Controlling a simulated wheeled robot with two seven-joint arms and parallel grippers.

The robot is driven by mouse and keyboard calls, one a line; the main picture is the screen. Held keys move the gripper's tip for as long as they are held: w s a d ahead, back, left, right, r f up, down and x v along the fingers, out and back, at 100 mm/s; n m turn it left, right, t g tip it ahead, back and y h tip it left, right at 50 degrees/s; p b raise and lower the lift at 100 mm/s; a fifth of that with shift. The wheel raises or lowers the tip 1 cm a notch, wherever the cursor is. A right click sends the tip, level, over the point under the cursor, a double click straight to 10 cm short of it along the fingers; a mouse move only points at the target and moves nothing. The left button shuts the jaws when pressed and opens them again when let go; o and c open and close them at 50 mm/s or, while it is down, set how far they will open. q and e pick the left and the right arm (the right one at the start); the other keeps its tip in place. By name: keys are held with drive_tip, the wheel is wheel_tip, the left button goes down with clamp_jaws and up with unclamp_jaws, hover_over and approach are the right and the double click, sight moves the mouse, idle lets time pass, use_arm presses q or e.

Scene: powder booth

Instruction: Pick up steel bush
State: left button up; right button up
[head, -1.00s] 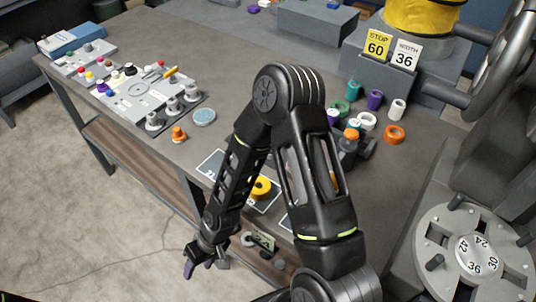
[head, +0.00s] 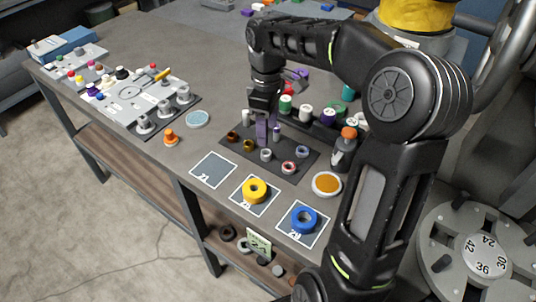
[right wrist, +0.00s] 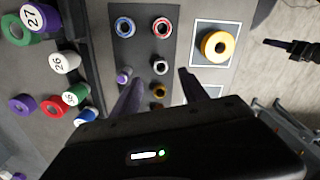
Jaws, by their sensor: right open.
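The steel bush (head: 265,155) is a small silver ring on a dark mat (head: 231,151), in a row with brown and brassy bushes. It also shows in the right wrist view (right wrist: 160,67). My right gripper (head: 268,138) is open, pointing down over the mat. In the wrist view its two purple fingers (right wrist: 161,78) lie apart, with the steel and brassy bushes (right wrist: 158,90) showing between their tips; nothing is held. A dark part (right wrist: 290,46) at the wrist view's right edge looks like my left gripper, too small to read.
A red-rimmed bush (head: 288,167), a blue-rimmed bush (head: 302,151) and a purple one (right wrist: 123,76) share the mat. Yellow (head: 255,190) and blue (head: 304,219) rings lie on outlined squares in front. An orange-topped bottle (head: 345,148) stands right.

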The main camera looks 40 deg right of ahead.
drive_tip(key=shift+a+f, duration=0.1)
drive_tip(key=shift+f, duration=1.2)
drive_tip(key=shift+w+f+p, duration=0.15)
drive_tip(key=shift+f+p, duration=0.65)
drive_tip(key=shift+f, duration=1.85)
drive_tip(key=shift+c, duration=0.5)
clamp_jaws()
